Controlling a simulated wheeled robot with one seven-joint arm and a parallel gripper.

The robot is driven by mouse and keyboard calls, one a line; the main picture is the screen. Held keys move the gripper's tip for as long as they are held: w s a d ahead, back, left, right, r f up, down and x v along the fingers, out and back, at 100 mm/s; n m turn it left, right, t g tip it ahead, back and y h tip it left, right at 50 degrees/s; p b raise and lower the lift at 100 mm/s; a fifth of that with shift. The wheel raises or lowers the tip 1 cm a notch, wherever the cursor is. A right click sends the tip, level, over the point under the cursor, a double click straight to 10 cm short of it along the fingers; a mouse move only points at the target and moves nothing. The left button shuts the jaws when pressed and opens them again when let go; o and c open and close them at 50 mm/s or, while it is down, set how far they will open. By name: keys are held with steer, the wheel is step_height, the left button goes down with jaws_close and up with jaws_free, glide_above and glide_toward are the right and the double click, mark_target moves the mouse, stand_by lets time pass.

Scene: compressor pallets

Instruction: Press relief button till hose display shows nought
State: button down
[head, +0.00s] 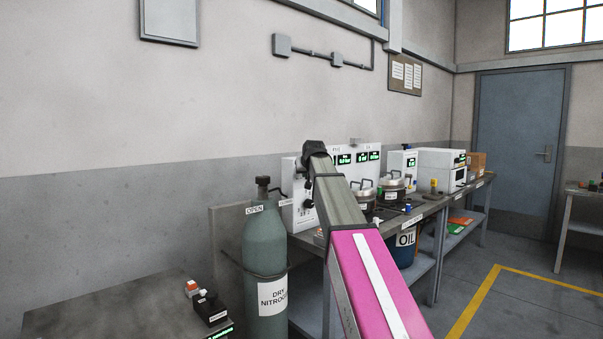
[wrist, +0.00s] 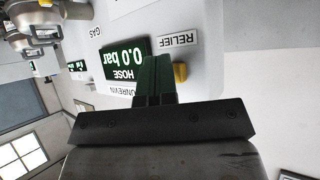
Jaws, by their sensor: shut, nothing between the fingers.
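In the wrist view, the picture is turned upside down. The green hose display (wrist: 124,57) reads 0.0 bar, with a HOSE label on it. The RELIEF label (wrist: 178,40) is on the white panel (wrist: 205,75), close to a yellow button (wrist: 180,72). My gripper (wrist: 156,62) is shut and empty, its dark green fingertips at the panel between the display and the yellow button. I cannot tell whether the fingers touch the button. In the head view, my arm reaches to the panel (head: 335,150), and the fingers are hidden.
A green dry nitrogen cylinder (head: 265,260) stands left of my arm. The bench (head: 425,208) carries metal pots (head: 392,188) and white instruments (head: 437,160). A low table (head: 110,305) is at front left. Open floor (head: 520,300) lies to the right.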

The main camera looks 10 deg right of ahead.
steer(key=shift+s+d, duration=0.35)
steer(key=shift+s, duration=0.2)
steer(key=shift+s+d, duration=0.1)
steer(key=shift+s+d, duration=0.7)
steer(key=shift+s, duration=0.25)
steer(key=shift+s+d, duration=0.7)
steer(key=shift+s, duration=0.25)
steer(key=shift+s, duration=0.1)
